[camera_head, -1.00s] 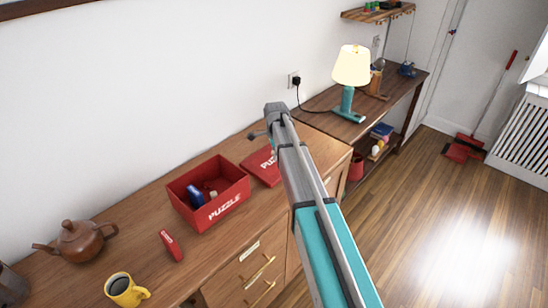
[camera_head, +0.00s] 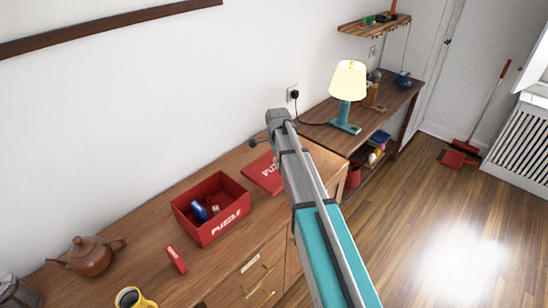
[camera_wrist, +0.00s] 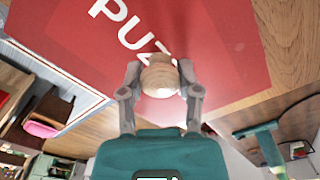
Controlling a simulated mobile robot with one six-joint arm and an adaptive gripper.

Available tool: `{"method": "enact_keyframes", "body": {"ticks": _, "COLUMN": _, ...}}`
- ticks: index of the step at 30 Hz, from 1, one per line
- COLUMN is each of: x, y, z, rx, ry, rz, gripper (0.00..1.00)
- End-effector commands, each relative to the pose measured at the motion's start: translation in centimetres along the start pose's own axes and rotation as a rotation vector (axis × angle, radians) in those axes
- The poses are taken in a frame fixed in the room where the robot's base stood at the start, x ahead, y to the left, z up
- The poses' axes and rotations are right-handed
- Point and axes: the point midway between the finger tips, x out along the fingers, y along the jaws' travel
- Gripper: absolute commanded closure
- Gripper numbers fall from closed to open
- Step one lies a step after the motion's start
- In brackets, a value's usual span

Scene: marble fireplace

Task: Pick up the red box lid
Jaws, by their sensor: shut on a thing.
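The red box lid (camera_head: 263,174) lies at or just above the wooden cabinet top, right of the open red puzzle box (camera_head: 212,208); my arm covers its right part. In the wrist view the lid (camera_wrist: 215,60) fills the upper middle, with white lettering. A round wooden knob (camera_wrist: 159,77) stands before it, apparently the lid's handle. My gripper (camera_wrist: 160,85) is shut on this knob, one finger on each side. The head view does not show the fingertips clearly. I cannot tell whether the lid touches the wood.
The puzzle box holds small blue and pale items. A lit teal lamp (camera_head: 347,95) stands on the desk behind. The wall rises close behind the cabinet.

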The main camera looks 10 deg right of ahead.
Motion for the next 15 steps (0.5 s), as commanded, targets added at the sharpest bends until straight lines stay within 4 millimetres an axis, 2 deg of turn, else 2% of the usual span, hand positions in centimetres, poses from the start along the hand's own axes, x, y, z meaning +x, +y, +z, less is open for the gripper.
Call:
{"method": "enact_keyframes", "body": {"ticks": 1, "x": -1.3, "y": 0.8, "z": -0.1, "rx": 0.000, "ry": 0.000, "rz": 0.000, "gripper": 1.00}}
{"method": "enact_keyframes", "body": {"ticks": 4, "x": -2.5, "y": 1.8, "z": -0.2, "rx": 0.000, "ry": 0.000, "rz": 0.000, "gripper": 1.00}}
{"method": "enact_keyframes", "body": {"ticks": 9, "x": -3.9, "y": 5.5, "z": -0.7, "rx": 0.001, "ry": 0.000, "rz": 0.000, "gripper": 1.00}}
{"method": "enact_keyframes", "body": {"ticks": 15, "x": -5.1, "y": 8.5, "z": -1.1, "rx": 0.001, "ry": 0.000, "rz": 0.000, "gripper": 1.00}}
